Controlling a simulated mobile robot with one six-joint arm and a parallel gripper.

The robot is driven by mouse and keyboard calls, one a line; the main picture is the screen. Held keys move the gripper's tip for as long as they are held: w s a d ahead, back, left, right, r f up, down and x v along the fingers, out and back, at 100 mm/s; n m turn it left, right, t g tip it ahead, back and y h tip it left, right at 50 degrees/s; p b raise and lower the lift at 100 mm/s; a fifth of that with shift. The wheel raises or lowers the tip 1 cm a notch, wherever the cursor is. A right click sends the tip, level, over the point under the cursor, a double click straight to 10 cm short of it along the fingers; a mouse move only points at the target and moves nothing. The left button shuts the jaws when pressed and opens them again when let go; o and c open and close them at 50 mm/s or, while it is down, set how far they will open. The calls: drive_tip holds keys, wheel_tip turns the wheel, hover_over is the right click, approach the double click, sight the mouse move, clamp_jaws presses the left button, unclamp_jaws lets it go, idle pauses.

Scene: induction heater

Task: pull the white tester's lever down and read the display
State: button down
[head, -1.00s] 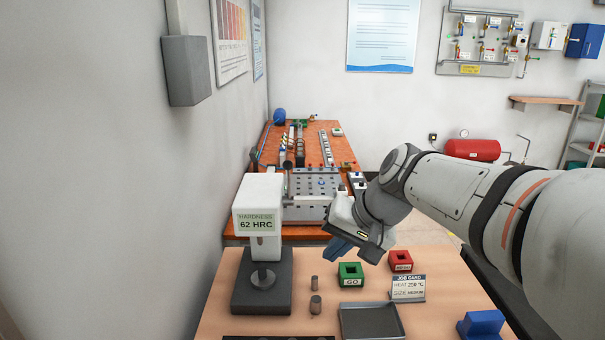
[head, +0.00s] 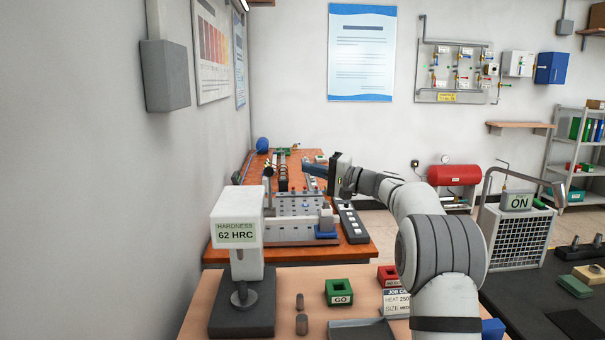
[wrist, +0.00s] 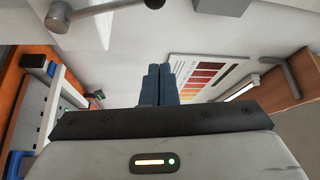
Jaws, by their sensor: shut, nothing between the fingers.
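The white tester (head: 238,212) stands on a dark base at the left of the near table in the head view. Its display (head: 236,232) reads HARDNESS 62 HRC. A dark-knobbed lever (head: 267,171) stands up by the tester's right side. In the wrist view a grey rod with a round hub and dark knob (wrist: 108,10), apparently this lever, crosses the top left. My gripper (head: 306,165) is up to the right of and beyond the tester in the head view, blue fingers pointing left. The fingers (wrist: 158,84) are together and empty, apart from the lever.
An orange bench (head: 345,252) with equipment stands behind. The wall is close on the left.

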drive_tip(key=r+p, duration=0.1)
drive_tip(key=p, duration=0.2)
hover_over(269, 193)
drive_tip(key=w+d, duration=0.4)
drive_tip(key=s, duration=0.2)
drive_tip(key=s+a+f, duration=0.1)
drive_tip(key=shift+s, duration=0.4)
